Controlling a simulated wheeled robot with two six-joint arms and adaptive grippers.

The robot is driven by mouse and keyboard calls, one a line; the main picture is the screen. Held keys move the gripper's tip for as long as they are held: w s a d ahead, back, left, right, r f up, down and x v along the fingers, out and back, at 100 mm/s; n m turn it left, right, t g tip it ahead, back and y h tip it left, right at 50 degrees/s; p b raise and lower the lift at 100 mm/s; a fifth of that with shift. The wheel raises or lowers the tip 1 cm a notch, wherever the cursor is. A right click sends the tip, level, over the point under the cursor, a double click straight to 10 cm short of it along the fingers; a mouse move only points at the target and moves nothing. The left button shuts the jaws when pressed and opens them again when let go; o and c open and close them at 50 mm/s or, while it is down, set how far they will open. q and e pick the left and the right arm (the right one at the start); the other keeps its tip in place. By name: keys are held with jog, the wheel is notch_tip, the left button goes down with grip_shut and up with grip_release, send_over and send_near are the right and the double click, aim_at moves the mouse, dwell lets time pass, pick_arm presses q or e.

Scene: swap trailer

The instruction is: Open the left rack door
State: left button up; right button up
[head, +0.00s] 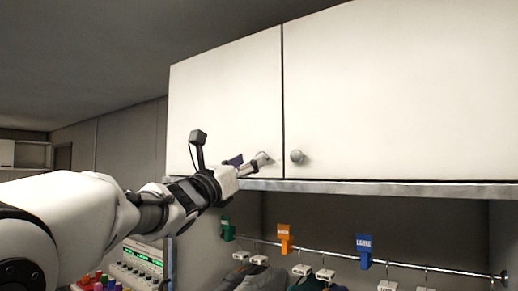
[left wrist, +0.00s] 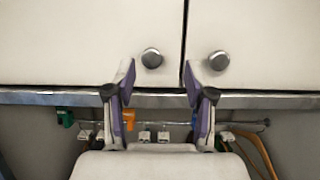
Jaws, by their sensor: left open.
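The left rack door (head: 226,95) is a shut white cabinet door, left of the dark seam. My left gripper (head: 262,160) is open at the door's lower right corner. In the left wrist view its two fingers (left wrist: 159,76) point up at the door, with the knob framed between their tips, nearer the left one. I cannot tell whether they touch the door. My right gripper is not in view.
The right door (head: 400,90) is shut, with its own knob (head: 297,156) close beside the seam. A metal ledge (head: 400,188) runs under both doors. Below it, a rail (head: 430,267) carries hung clothes and coloured tags, including a blue one (head: 364,250).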

pick_arm(q)
jog(key=w+p, duration=0.1)
jog(key=w, duration=0.1)
jog(key=w+d+p, duration=0.1)
jog(key=w, duration=0.1)
jog(key=w+d+r+p, duration=0.1)
jog(key=w, duration=0.1)
jog(key=shift+w+d, duration=0.15)
jog(key=shift+w, duration=0.05)
jog(key=shift+d, duration=0.15)
jog(key=shift+s+r, duration=0.25)
jog(key=shift+s, duration=0.65)
jog(key=shift+c, duration=1.1)
jog(key=shift+w+f, duration=0.1)
jog(key=shift+w, duration=0.2)
grip_shut()
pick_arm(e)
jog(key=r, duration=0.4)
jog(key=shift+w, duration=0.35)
pick_arm(q)
jog(key=shift+f, duration=0.1)
